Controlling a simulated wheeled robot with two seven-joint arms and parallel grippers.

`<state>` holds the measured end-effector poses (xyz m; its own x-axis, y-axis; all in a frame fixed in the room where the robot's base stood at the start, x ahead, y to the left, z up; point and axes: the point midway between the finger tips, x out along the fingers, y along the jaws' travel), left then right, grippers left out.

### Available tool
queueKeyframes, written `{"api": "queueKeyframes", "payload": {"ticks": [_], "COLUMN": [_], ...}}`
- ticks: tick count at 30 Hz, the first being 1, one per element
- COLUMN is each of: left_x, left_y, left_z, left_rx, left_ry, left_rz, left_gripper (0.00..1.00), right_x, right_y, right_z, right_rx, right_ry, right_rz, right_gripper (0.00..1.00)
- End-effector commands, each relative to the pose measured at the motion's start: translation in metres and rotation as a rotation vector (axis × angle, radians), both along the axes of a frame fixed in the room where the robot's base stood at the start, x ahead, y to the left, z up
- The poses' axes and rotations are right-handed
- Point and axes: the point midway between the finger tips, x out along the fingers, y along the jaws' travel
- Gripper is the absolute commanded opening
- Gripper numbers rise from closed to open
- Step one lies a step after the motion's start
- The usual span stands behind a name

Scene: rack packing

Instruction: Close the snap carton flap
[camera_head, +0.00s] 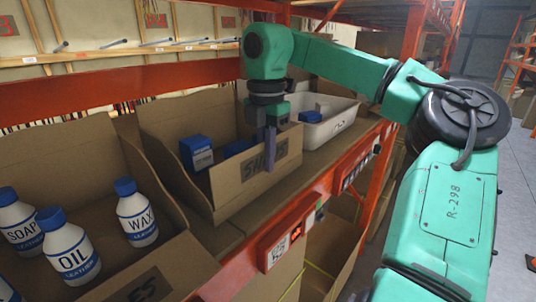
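The snap carton (228,192) is the brown cardboard box in the middle of the shelf. Its top is open, and a dark label, partly hidden, marks its front. A tall cardboard panel (165,125) stands up at its left and back. Blue-and-white packs (197,152) sit inside. My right gripper (268,150) points down over the carton's front edge, its grey finger overlapping the label. I cannot tell whether it touches the cardboard or how far apart its fingers are. My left gripper is not in view.
An open carton with white bottles (72,250) stands at the left. A white bin (335,120) with a blue item stands at the right. The orange shelf beam (320,205) runs along the front. My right arm covers much of the right side.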

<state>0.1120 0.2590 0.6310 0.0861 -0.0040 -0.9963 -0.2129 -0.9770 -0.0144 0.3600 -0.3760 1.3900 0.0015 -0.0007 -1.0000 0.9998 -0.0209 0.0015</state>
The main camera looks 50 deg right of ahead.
Motion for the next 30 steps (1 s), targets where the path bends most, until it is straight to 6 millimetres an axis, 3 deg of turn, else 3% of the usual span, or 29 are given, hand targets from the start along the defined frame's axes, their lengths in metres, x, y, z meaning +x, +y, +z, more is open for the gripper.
{"api": "queueKeyframes", "payload": {"ticks": [14,15,23,26,30], "left_x": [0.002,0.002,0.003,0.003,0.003], "left_y": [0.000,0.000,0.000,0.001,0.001], "left_z": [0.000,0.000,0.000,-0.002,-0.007], "left_rx": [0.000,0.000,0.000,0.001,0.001], "left_ry": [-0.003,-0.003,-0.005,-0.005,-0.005], "left_rz": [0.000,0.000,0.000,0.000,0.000], "left_gripper": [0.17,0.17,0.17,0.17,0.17], "right_x": [-0.001,-0.001,0.000,0.000,0.001], "right_y": [0.000,0.000,0.000,-0.001,-0.001], "right_z": [-0.005,-0.005,-0.003,0.004,0.031], "right_rx": [0.003,0.003,0.001,-0.001,-0.004], "right_ry": [0.031,0.031,0.023,0.022,0.021], "right_rz": [0.002,0.002,0.001,-0.001,-0.004], "right_gripper": [0.00,0.17,0.17,0.17,0.17]}}
